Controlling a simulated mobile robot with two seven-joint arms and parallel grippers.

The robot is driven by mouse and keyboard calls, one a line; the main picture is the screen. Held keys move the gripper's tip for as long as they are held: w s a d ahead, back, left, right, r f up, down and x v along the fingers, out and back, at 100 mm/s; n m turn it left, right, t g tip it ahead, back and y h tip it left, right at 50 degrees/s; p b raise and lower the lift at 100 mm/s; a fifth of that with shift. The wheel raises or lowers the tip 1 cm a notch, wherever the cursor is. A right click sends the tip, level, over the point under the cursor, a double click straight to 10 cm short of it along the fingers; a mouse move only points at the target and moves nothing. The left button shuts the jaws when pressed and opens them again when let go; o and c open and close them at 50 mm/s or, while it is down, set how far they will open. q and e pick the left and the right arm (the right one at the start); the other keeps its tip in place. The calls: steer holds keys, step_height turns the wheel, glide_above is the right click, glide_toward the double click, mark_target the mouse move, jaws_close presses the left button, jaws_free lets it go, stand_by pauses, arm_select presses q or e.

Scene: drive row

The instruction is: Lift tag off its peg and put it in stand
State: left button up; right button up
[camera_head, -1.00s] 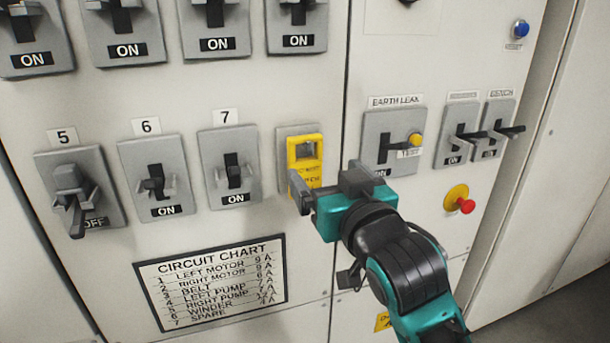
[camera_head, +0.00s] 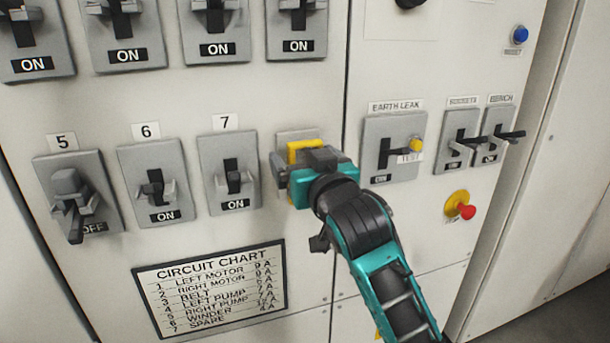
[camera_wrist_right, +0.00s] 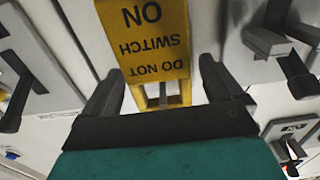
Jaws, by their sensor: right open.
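The yellow tag (camera_head: 305,147) hangs on a grey plate (camera_head: 283,135) to the right of switch 7. My right gripper (camera_head: 298,165) is in front of it and hides its lower part. In the right wrist view the tag (camera_wrist_right: 150,45) appears upside down, reading DO NOT SWITCH ON. There my open right gripper (camera_wrist_right: 160,75) has one finger on each side of the tag, with visible gaps, so it does not hold it. The peg is hard to make out. I see no stand and no left gripper.
Switches 5 (camera_head: 75,195), 6 (camera_head: 155,182) and 7 (camera_head: 232,175) are to the left, with levers sticking out. The earth leak switch (camera_head: 385,150) is close on the right, and a red button (camera_head: 466,211) is beyond it. The circuit chart (camera_head: 212,285) is below.

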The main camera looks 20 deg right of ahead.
steer(key=c, duration=1.1)
arm_select(q)
steer(key=shift+r, duration=0.2)
arm_select(e)
steer(key=shift+o, duration=0.2)
steer(key=shift+r, duration=0.1)
